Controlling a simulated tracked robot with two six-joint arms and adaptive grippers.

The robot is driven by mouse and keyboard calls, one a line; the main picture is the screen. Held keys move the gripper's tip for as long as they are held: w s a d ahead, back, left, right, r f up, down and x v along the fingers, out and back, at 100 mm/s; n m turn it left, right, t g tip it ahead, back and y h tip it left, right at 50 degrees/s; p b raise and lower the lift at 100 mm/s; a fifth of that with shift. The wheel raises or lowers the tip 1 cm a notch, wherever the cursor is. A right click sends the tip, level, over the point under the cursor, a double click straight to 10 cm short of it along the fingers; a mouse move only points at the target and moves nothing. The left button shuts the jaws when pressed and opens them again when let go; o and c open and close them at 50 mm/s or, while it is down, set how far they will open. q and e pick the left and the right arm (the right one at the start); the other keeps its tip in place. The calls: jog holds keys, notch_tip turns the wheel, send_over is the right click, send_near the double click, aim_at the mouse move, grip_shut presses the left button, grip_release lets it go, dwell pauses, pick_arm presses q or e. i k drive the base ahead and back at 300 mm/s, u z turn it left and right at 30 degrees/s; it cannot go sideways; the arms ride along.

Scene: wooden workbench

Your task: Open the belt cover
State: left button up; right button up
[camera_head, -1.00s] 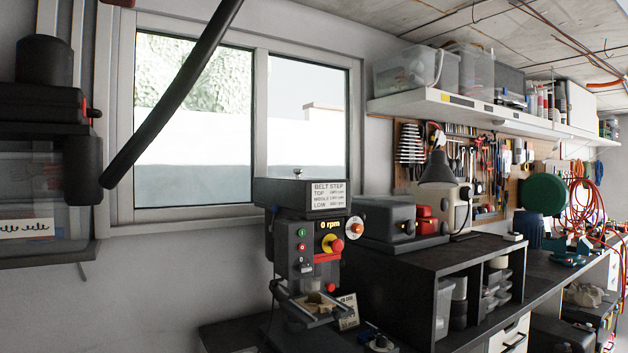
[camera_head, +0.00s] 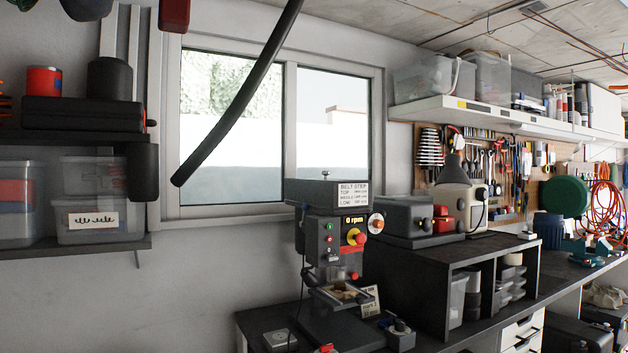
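The belt cover (camera_head: 318,191) is the dark box on top of the drill press (camera_head: 340,232). It looks closed, with a small knob (camera_head: 325,175) on its top and a white "BELT STEP" label (camera_head: 353,194) on its front. The press has a "0 rpm" display, a red and yellow stop button (camera_head: 356,237) and small coloured buttons below the cover. Neither of my grippers shows in the head view, so I cannot see whether they are open or shut.
A black hose (camera_head: 240,100) hangs in front of the window. Shelves with bins (camera_head: 100,222) are at left. The wall left of the press is clear.

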aim_at(330, 194)
jog(key=u, duration=0.05)
jog(key=i, duration=0.9)
jog(key=z, duration=0.1)
